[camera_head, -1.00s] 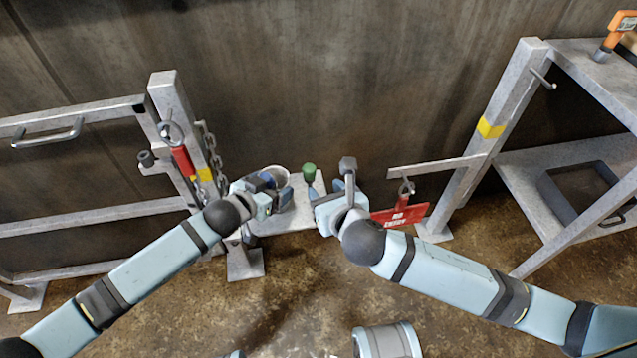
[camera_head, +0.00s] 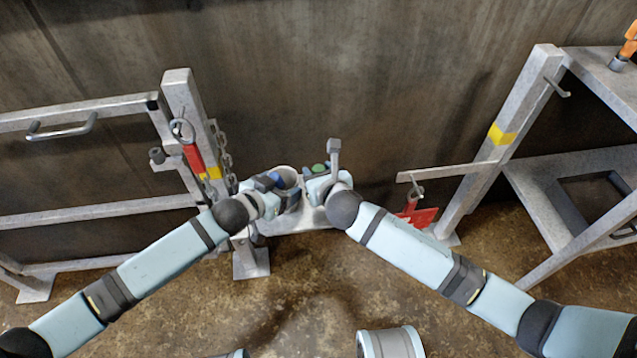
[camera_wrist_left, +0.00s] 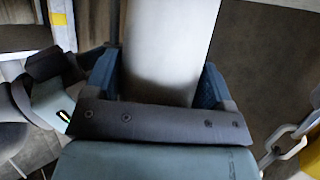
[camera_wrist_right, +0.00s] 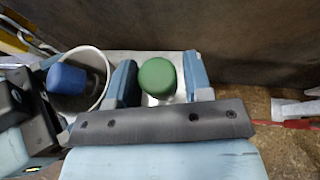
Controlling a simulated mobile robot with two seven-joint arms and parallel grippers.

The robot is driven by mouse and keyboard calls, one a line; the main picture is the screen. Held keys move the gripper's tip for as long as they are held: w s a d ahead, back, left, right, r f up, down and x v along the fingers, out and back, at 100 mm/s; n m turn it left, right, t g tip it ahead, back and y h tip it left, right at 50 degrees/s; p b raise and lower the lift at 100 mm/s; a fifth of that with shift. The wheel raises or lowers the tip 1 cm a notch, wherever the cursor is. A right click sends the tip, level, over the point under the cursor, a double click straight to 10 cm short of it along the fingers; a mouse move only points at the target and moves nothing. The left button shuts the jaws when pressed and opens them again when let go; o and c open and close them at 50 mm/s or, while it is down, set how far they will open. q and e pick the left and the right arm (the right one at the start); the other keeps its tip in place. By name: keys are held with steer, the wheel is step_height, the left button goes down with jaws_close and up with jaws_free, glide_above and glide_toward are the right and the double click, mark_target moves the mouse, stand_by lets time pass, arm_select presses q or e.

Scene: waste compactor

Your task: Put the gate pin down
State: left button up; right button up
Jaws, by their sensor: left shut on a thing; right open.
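My left gripper (camera_head: 280,188) is shut on a wide pale thing (camera_wrist_left: 170,50), which fills the gap between its fingers in the left wrist view. I cannot tell for sure what this thing is, or whether it is the gate pin. A pale round cup (camera_wrist_right: 97,62) with a blue-capped thing (camera_wrist_right: 67,78) in its mouth is beside the left gripper. My right gripper (camera_wrist_right: 160,80) is open, with a green-capped thing (camera_wrist_right: 157,76) between its fingers. The green cap also shows in the head view (camera_head: 318,168). A red-handled piece with a ring (camera_head: 193,157) hangs on the left post.
A grey gate frame (camera_head: 95,211) and chained post (camera_head: 185,95) stand at the left. A small pale shelf (camera_head: 290,224) lies under the grippers. At the right are a red tag (camera_head: 420,217) and a metal rack (camera_head: 540,175). A pale drum (camera_head: 388,343) is near the bottom.

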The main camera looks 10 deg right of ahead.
steer(key=shift+w, duration=0.1)
steer(key=shift+c, duration=0.2)
steer(key=c, duration=0.8)
steer(key=shift+o, duration=0.2)
step_height(320, 180, up, 10)
steer(key=shift+f, duration=0.1)
